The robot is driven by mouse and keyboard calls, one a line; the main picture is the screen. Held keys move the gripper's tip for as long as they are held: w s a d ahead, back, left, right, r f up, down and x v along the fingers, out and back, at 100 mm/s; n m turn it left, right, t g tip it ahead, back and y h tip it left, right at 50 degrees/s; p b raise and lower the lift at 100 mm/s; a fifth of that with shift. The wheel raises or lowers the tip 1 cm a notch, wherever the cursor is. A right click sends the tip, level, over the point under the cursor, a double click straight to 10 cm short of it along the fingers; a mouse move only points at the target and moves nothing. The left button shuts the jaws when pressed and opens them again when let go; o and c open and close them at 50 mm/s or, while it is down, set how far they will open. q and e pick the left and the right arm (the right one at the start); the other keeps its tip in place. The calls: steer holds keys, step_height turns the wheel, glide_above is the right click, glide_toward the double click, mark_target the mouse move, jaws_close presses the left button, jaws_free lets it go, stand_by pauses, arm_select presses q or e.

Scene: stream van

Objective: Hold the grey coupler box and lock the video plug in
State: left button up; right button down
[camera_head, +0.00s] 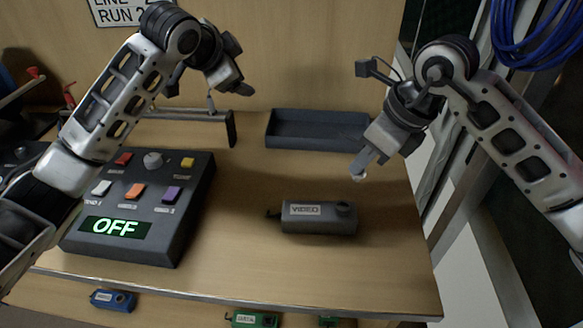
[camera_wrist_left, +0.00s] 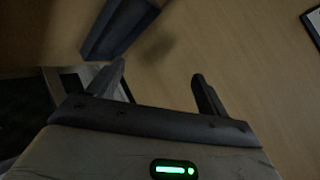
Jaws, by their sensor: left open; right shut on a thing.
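The grey coupler box (camera_head: 308,224) lies on the table right of centre, labelled VIDEO, with a dark round port on top at its right end and a small dark hook at its left end. My right gripper (camera_head: 362,171) is above and behind the box's right end, shut on a small pale piece (camera_head: 358,178), seemingly the video plug, mostly hidden by the fingers. It is apart from the box. My left gripper (camera_head: 243,88) is raised over the back of the table, away from the box. In the left wrist view its fingers (camera_wrist_left: 158,85) are apart with nothing between them.
A control panel (camera_head: 192,210) with coloured buttons and a green OFF display stands at left. An empty dark tray (camera_head: 318,143) and a grey bracket (camera_head: 231,128) are at the back. Blue (camera_head: 113,300) and green (camera_head: 252,320) boxes sit below the front edge. Table around the coupler box is clear.

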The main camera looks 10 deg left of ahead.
arm_select(q)
steer(key=s+d+f+m+g, duration=0.3)
steer(key=s+d+f+g, duration=0.3)
steer(key=d+f, duration=0.35)
steer(key=m+g, duration=0.2)
steer(key=g, duration=0.2)
glide_above(292, 209)
step_height(292, 209, down, 3)
steer(key=shift+y, duration=0.5)
step_height(292, 209, down, 12)
steer(key=c, duration=1.2)
steer(key=shift+c, duration=0.2)
arm_select(e)
steer(key=m, duration=0.1)
steer(key=f+m, duration=0.1)
steer(key=m+h, duration=0.1)
steer(key=shift+w+a+f+m+t, duration=0.2)
steer(key=shift+a+f+m+t, duration=0.1)
steer(key=shift+a+t, duration=0.1)
steer(key=m, duration=0.1)
steer(key=f+m+h, duration=0.1)
steer(key=m, duration=0.1)
steer(key=a+m+t, duration=0.1)
steer(key=shift+w+f+m, duration=0.2)
steer(key=shift+w+m, duration=0.2)
